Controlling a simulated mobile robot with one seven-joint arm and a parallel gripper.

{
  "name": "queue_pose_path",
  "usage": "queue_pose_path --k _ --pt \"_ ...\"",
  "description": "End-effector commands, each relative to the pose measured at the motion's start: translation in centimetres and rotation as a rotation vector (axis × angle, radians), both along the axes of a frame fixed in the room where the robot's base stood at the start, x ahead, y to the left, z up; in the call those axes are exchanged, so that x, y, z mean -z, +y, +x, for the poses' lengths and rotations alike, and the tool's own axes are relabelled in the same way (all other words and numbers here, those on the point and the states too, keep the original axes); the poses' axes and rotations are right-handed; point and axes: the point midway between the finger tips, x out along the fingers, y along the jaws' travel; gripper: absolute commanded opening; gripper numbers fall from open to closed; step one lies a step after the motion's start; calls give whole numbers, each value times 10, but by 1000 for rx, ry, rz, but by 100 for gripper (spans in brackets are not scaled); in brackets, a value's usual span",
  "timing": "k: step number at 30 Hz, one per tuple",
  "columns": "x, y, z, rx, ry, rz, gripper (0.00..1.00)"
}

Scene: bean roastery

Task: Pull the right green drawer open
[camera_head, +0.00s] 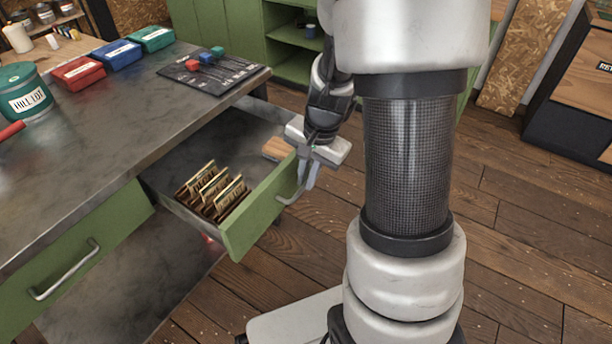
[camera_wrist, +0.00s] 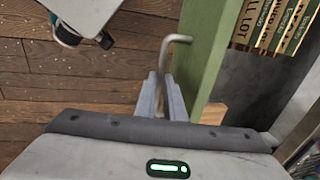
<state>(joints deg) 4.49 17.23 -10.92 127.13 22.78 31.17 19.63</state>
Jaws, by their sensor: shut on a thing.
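The right green drawer (camera_head: 262,212) stands well out from the bench, with its inside showing. It holds several upright labelled packets (camera_head: 212,190) and a wooden block (camera_head: 277,149). My gripper (camera_head: 310,180) is at the drawer's front and shut on its metal handle (camera_head: 290,199). In the wrist view the two fingers (camera_wrist: 172,97) close around the handle (camera_wrist: 176,40), beside the green drawer front (camera_wrist: 205,50). The part of the handle between the fingers is hidden.
The left green drawer (camera_head: 80,262) is shut. The grey bench top (camera_head: 110,130) carries red, blue and green boxes, a green tin (camera_head: 24,92) and a dark mat (camera_head: 210,70). A green cabinet (camera_head: 235,35) stands behind. Wooden floor (camera_head: 530,230) is clear at right.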

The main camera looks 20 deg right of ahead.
Motion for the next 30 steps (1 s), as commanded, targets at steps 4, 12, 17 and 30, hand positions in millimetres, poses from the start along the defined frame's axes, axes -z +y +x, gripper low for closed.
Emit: queue_pose_path --k 4,12,17,30 --pt "0 0 0 0 0 0 28" --pt "-1 0 0 0 0 0 28" --pt "-15 -1 -1 0 -3 0 28" --pt "-117 -13 -16 0 -6 -1 28"
